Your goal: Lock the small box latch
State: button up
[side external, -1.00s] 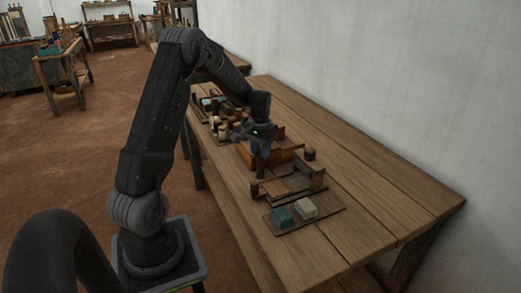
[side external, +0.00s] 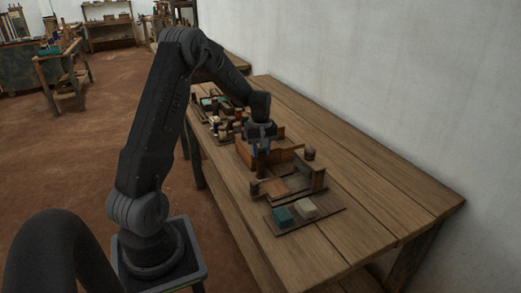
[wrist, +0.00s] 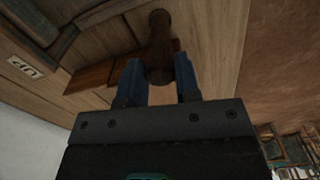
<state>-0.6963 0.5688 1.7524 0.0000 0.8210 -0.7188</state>
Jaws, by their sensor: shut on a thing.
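In the wrist view a dark brown wooden peg (wrist: 159,45) with a rounded end stands between the two blue fingers of my gripper (wrist: 159,80). The fingers are closed on its lower end. In the side external view my gripper (side external: 262,152) points down at an orange-brown wooden box (side external: 285,154) on the bench. The fingers and hand hide part of this box there. I cannot make out which part is the latch. A reddish-brown wooden piece (wrist: 92,76) lies left of the fingers in the wrist view.
A wooden frame with an upright post (side external: 318,178) stands nearer on the bench. A tray (side external: 329,216) with a teal block (side external: 284,217) and a pale block (side external: 306,207) lies in front. Several small items crowd the bench behind. The bench's right side (side external: 380,185) is clear.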

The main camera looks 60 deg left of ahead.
aim_at(260, 150)
jog(key=shift+n, duration=0.8)
jog(key=o, duration=0.9)
notch_tip(260, 150, up, 14)
jog(key=shift+f, duration=0.1)
dwell(0.3)
